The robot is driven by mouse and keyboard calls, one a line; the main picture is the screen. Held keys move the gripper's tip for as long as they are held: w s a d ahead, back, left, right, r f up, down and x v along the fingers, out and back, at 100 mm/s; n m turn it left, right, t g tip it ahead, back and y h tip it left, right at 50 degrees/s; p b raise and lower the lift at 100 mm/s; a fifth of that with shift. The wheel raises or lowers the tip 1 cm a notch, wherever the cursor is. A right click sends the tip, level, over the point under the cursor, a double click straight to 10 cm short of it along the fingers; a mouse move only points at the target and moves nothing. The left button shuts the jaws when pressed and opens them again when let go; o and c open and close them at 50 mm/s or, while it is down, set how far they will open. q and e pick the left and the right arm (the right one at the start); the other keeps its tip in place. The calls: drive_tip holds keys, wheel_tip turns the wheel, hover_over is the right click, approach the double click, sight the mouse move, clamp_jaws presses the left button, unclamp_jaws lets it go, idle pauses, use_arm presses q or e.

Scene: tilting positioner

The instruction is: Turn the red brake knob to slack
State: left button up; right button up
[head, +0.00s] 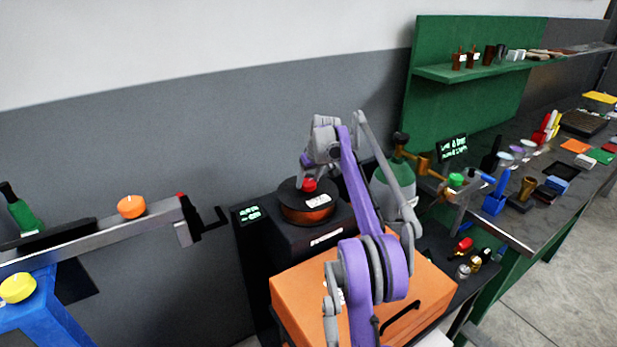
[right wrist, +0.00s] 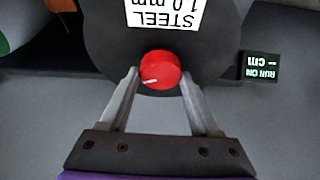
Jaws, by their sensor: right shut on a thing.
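The red brake knob (head: 309,185) sits on top of the dark wire spool (head: 300,214), which has a copper-coloured band and a white label. In the right wrist view the knob (right wrist: 160,70) is round and red with a white pointer mark toward its lower left. My right gripper (right wrist: 160,85) is over the spool with one finger on each side of the knob, shut on it. In the head view my right gripper (head: 312,178) reaches down to the knob from above, and its fingers are partly hidden. My left gripper is not in view.
A small display (head: 250,214) stands left of the spool, on the dark housing. An orange cabinet (head: 290,290) is in front. A green gas cylinder (head: 388,195) is close on the right.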

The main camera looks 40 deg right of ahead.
drive_tip(key=n+y, duration=0.1)
drive_tip(key=n, duration=0.3)
drive_tip(key=shift+d+n+y+p, duration=0.15)
drive_tip(key=shift+n+y+p, duration=0.15)
drive_tip(key=shift+y+p, duration=0.1)
drive_tip(key=n+y, duration=0.1)
drive_tip(key=n, duration=0.2)
drive_tip(key=shift+n, duration=0.3)
drive_tip(key=shift+n+g+y, duration=0.3)
drive_tip(key=shift+n, duration=0.1)
drive_tip(key=o, duration=1.4)
drive_tip(key=shift+r, duration=0.1)
